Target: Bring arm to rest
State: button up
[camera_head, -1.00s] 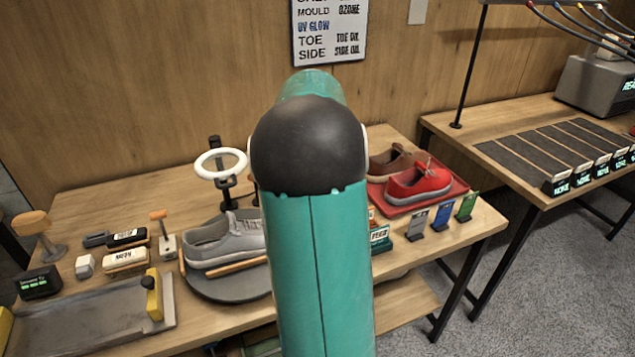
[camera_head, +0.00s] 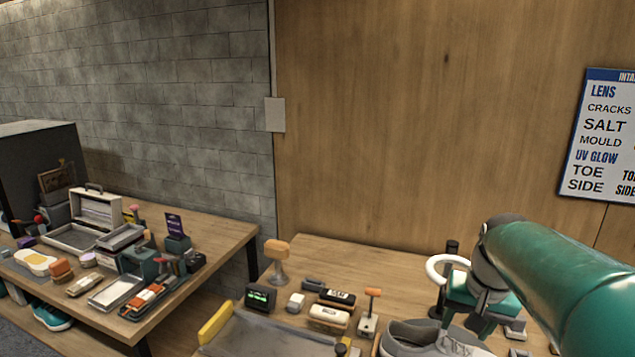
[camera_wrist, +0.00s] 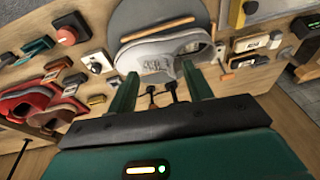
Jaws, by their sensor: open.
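My teal arm (camera_head: 565,285) enters at the right of the head view, with its dark joint near the white ring lamp. My gripper (camera_head: 466,318) is partly hidden there, above the grey sneaker (camera_head: 425,338). In the wrist view my gripper (camera_wrist: 159,70) has its two green fingers apart with nothing held between them. The grey sneaker (camera_wrist: 165,52) lies beyond the fingertips on a dark round turntable (camera_wrist: 132,15). I cannot tell the exact gap between the fingers and the sneaker.
The white ring lamp (camera_head: 436,268) stands close to my arm. Brushes, blocks and a metal tray (camera_head: 265,335) lie on the bench to the left. A second table (camera_head: 215,255) at far left holds cases and tools. A red sneaker (camera_wrist: 28,105) shows in the wrist view.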

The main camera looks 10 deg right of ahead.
jog(key=s+a+n+t, duration=0.1)
jog(key=s+a+n, duration=0.2)
jog(key=a, duration=0.6)
jog(key=s+a+n+t, duration=0.2)
jog(key=s+a, duration=0.4)
jog(key=a, duration=0.4)
jog(key=shift+s+a+f+n, duration=0.15)
jog(key=shift+s+f+n, duration=0.25)
jog(key=shift+n, duration=0.3)
